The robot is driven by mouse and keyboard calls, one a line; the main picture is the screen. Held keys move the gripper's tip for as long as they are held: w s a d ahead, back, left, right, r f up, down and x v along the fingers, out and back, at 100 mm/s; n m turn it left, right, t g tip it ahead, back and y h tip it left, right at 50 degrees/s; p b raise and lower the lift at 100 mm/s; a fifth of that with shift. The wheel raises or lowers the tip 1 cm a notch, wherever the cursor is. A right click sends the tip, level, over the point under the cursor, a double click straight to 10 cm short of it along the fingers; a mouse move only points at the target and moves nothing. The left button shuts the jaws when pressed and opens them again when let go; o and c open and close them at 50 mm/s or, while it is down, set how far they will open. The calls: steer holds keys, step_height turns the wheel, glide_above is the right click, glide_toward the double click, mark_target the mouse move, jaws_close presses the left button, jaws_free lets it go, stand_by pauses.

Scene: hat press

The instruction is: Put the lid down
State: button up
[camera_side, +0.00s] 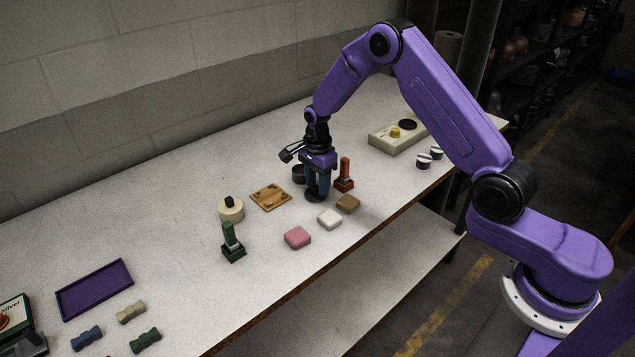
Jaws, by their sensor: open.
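A dark round piece that looks like the lid (313,197) lies at table level under my gripper. My gripper (317,194) points straight down over it, its bluish fingers open and reaching close to it. The fingers cover part of the dark piece, so I cannot tell whether they touch it. A dark round pot (298,174) stands just left of and behind my gripper, partly hidden by it; its top is hard to make out.
A red stamp-like piece (344,176) stands close on the right. Brown (347,203), white (329,219) and pink (298,237) blocks lie in front. A wooden board (270,198) and a cream round box with black knob (230,210) lie left.

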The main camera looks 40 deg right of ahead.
step_height(320, 180, up, 12)
steer(key=s+a+r+n, duration=0.4)
steer(key=s+a+n, duration=0.2)
steer(key=s+n, duration=0.1)
steer(key=s+d+r+n, duration=0.1)
steer(key=s+n, duration=1)
steer(key=s, duration=0.5)
steer(key=s+d+r+n, duration=0.1)
steer(key=s+n, duration=1.1)
steer(key=s, duration=0.4)
steer(key=shift+d+r+n, duration=0.3)
steer(key=shift+r, duration=0.1)
